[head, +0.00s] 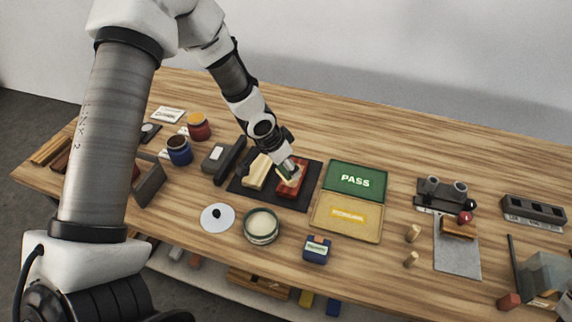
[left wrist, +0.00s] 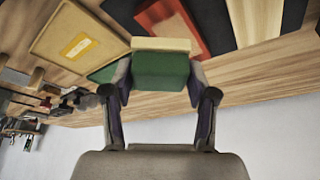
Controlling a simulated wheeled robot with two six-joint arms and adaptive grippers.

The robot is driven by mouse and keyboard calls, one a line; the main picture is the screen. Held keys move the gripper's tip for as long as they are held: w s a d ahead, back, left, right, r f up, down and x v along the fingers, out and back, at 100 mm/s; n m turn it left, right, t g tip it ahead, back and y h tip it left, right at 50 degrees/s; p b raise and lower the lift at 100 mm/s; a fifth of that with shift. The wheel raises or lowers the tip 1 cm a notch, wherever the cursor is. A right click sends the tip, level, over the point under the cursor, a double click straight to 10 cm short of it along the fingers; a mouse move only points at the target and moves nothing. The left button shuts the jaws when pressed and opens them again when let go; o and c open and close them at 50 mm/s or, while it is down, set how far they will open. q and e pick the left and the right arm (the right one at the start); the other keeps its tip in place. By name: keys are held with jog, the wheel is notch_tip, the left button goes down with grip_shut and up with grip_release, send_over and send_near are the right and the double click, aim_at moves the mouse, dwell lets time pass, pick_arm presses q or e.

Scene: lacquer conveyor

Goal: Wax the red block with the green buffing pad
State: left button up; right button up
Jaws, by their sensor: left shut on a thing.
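The red block (head: 302,190) lies on the dark mat (head: 247,195), beside a pale block (head: 256,172). In the left wrist view the red block (left wrist: 193,32) shows a tan patch on its upper face. My left gripper (head: 289,168) is shut on the green buffing pad, which has a cream layer on its far side. The pad (left wrist: 160,72) sits between both fingers in the left wrist view. The gripper is over the red block in the head view and hides part of it. I cannot tell whether the pad touches the block. My right gripper is not in view.
An open round tin (head: 262,226) of pale paste and a white disc (head: 217,218) stand in front of the mat. A green PASS tray (head: 340,185) and a yellow tray (head: 325,225) lie to the right. Blue (head: 179,151) and red (head: 199,127) jars stand left.

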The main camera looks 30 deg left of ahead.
pick_arm(q)
notch_tip(320, 180, up, 2)
jog(key=shift+s+r+p, duration=0.1)
jog(key=shift+p, duration=0.5)
jog(key=shift+r, duration=0.1)
